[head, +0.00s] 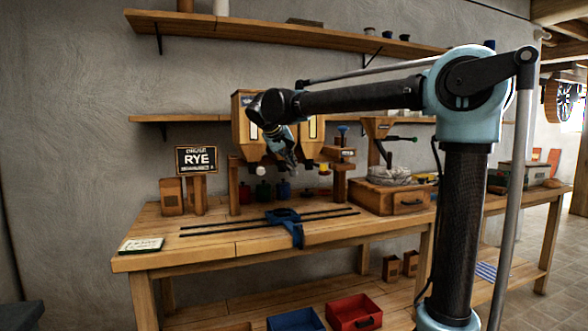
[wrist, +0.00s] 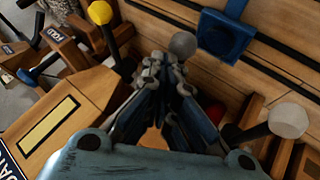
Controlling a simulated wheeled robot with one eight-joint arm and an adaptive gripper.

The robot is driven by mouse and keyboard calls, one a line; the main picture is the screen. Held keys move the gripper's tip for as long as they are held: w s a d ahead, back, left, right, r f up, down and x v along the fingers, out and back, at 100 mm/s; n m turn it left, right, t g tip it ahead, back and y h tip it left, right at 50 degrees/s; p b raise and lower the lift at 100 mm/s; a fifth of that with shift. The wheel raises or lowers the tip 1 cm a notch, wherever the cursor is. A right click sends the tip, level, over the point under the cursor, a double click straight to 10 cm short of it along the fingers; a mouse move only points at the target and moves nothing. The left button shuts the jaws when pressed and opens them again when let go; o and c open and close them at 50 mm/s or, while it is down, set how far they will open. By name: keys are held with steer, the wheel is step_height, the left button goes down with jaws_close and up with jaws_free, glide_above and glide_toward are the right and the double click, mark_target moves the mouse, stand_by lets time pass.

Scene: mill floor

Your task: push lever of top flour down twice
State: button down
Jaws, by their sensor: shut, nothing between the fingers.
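A wooden flour dispenser (head: 240,122) stands at the back of the bench, with hoppers partly hidden by my arm. Its levers end in ball knobs: a white one (wrist: 288,120), a grey one (wrist: 183,45) and a yellow one (wrist: 100,12). In the head view the white knob (head: 262,146) is left of my gripper (head: 289,158) and the yellow knob (head: 323,168) right of it. In the wrist view my gripper (wrist: 170,62) is shut and empty, its tips close by the grey knob; I cannot tell whether they touch. A black sign (head: 197,159) reads RYE in large letters.
A blue carriage (head: 284,217) sits on two dark rails along the bench. A wooden drawer box (head: 400,200) with a sack stands right. Several small coloured containers stand behind the rails. Red (head: 353,312) and blue (head: 295,320) bins sit below. The bench's left front is mostly clear.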

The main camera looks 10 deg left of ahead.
steer(key=shift+f, duration=1.65)
stand_by(1.9)
steer(key=shift+r, duration=0.1)
stand_by(0.4)
steer(key=shift+r, duration=2.85)
steer(key=shift+r, duration=2.55)
